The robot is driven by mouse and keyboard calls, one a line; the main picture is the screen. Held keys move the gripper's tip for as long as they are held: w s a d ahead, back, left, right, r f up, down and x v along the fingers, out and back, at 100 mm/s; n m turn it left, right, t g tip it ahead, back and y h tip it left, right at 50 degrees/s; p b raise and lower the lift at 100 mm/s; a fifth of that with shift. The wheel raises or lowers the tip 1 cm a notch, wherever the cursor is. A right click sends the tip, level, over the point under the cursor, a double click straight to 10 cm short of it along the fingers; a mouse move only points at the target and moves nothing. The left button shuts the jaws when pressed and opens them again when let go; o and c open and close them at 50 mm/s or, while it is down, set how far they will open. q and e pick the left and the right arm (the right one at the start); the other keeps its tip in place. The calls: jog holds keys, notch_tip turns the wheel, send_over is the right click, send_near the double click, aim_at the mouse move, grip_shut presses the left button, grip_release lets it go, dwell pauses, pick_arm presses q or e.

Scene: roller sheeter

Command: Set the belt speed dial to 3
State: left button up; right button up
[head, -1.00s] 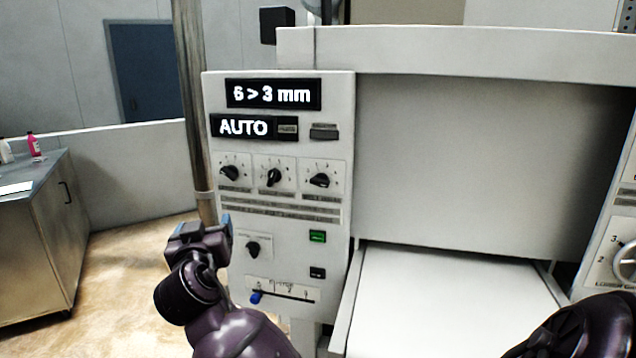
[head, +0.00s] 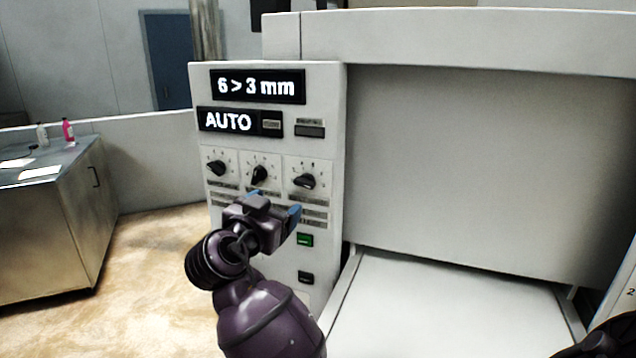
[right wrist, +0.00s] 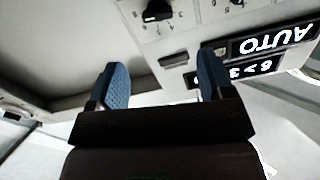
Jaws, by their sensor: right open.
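The grey control panel (head: 334,205) has a row of three black dials: left dial (head: 217,168), middle dial (head: 259,174) and right dial (head: 304,181). Their labels are too small to read, so I cannot tell which is belt speed. My right gripper (head: 275,203) is open and empty, just below the middle and right dials in the picture, and apart from them. In the right wrist view, upside down, its two blue fingers (right wrist: 165,78) are spread, with the right dial (right wrist: 157,12) beyond them. My forearm hides the lower-left panel. My left gripper is not in view.
Displays read "6 > 3 mm" (head: 257,87) and "AUTO" (head: 228,121). A green button (head: 305,240) and a black switch (head: 306,278) sit below the dials. A white bed (head: 440,310) extends at right. A metal cabinet (head: 45,240) with bottles stands left; floor between is clear.

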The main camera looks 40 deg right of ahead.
aim_at(303, 183)
jog(key=p+x, duration=0.3)
jog(key=x, duration=0.8)
jog(key=shift+d, duration=0.15)
jog(key=c, duration=0.9)
